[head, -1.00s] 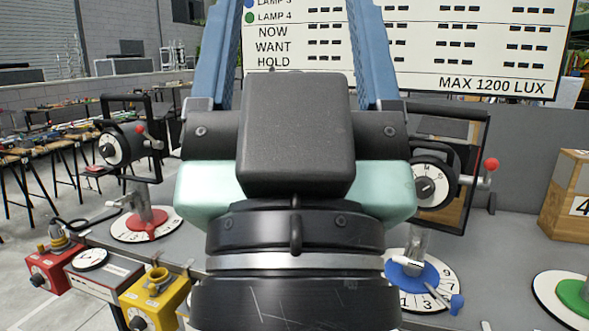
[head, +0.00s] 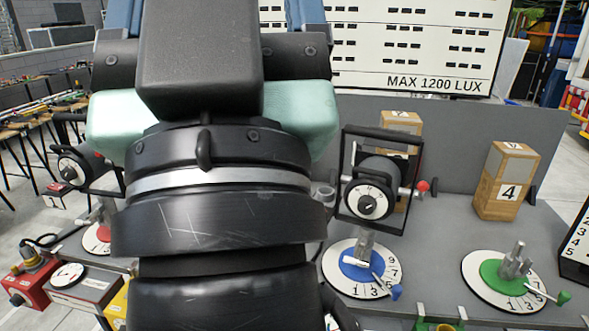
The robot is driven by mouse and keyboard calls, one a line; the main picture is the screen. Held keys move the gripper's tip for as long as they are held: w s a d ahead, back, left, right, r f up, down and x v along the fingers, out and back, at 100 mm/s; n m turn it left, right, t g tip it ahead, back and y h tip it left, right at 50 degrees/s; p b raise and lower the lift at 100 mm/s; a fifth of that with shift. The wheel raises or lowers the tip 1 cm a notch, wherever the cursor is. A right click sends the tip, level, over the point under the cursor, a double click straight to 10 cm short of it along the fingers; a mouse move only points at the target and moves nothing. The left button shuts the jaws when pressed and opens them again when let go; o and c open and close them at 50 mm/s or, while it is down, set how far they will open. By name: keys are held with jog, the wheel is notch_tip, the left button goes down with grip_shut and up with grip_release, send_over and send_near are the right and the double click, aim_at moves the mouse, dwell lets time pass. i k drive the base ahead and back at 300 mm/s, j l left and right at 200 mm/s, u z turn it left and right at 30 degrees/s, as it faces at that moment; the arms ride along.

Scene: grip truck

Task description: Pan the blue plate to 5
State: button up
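The blue plate (head: 360,273) lies on a white numbered dial (head: 334,263) on the bench, right of my arm. A blue-knobbed handle (head: 395,292) reaches from the plate over the dial's front right edge, between the 3 and the 7; it covers the marks there. A dark lamp (head: 370,190) in a square yoke stands above the plate, with a red knob on its right side. My arm fills the left and middle of the view. My gripper does not show, so its fingers and anything in them are hidden.
A green plate (head: 495,272) on a similar dial sits to the right. Wooden blocks (head: 507,180) stand behind. A red plate and another lamp (head: 75,168) are at the left, partly behind my arm. Red and yellow boxes are at the front left. A large sign stands behind.

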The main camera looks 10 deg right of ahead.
aim_at(377, 270)
jog(key=i+l, duration=0.65)
jog(key=l+z, duration=0.05)
jog(key=l, duration=0.1)
